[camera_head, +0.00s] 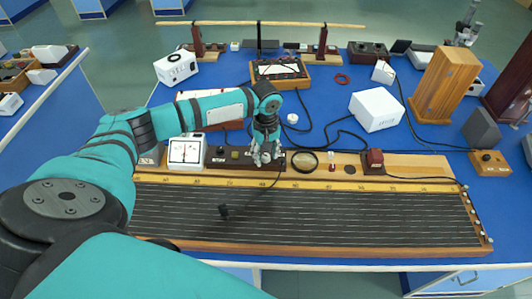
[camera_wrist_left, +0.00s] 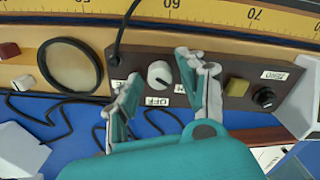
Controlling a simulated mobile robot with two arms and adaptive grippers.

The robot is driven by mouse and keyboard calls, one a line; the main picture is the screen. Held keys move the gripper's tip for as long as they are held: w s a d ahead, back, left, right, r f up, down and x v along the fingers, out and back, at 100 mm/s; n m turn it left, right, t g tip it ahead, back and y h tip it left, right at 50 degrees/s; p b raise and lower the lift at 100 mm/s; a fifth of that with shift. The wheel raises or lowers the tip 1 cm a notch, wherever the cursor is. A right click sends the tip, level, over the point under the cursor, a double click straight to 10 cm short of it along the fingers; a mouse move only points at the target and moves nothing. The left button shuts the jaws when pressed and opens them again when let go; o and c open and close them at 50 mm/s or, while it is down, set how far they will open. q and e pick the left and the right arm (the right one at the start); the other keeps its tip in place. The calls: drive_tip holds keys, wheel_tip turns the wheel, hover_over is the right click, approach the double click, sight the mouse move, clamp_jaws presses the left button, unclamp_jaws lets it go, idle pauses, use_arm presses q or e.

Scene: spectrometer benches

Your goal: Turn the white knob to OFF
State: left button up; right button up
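The white knob (camera_wrist_left: 159,74) sits on a dark brown control panel (camera_wrist_left: 236,80) in the left wrist view. A white label reading OFF (camera_wrist_left: 157,101) is beside it, and a partly covered label lies to its right. My left gripper (camera_wrist_left: 160,92) is open, with one finger on each side of the knob and a gap to it. In the head view my left gripper (camera_head: 266,157) hangs over the panel (camera_head: 228,158) and hides the knob. My right gripper is not in view.
A long dark slotted board (camera_head: 310,212) lies in front of the panel. A black cable passes close to the gripper.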

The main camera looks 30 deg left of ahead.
use_arm(q)
clamp_jaws()
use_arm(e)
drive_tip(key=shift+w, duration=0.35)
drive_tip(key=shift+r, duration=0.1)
use_arm(q)
drive_tip(key=shift+r+m+p, duration=0.25)
drive_tip(key=shift+m+p, duration=0.65)
drive_tip(key=shift+p, duration=0.35)
drive_tip(key=shift+m+p, duration=1.2)
drive_tip(key=shift+p, duration=0.05)
drive_tip(key=m+p, duration=0.2)
drive_tip(key=m, duration=0.1)
drive_tip(key=shift+f+m, duration=0.1)
drive_tip(key=shift+m, duration=0.2)
drive_tip(key=shift+w+f+m+p, duration=0.1)
drive_tip(key=shift+m+p, duration=0.65)
drive_tip(key=shift+m, duration=1.15)
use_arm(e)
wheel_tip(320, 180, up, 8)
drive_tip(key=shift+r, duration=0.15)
use_arm(q)
drive_tip(key=shift+a, duration=0.1)
drive_tip(key=shift+o, duration=1.4)
unclamp_jaws()
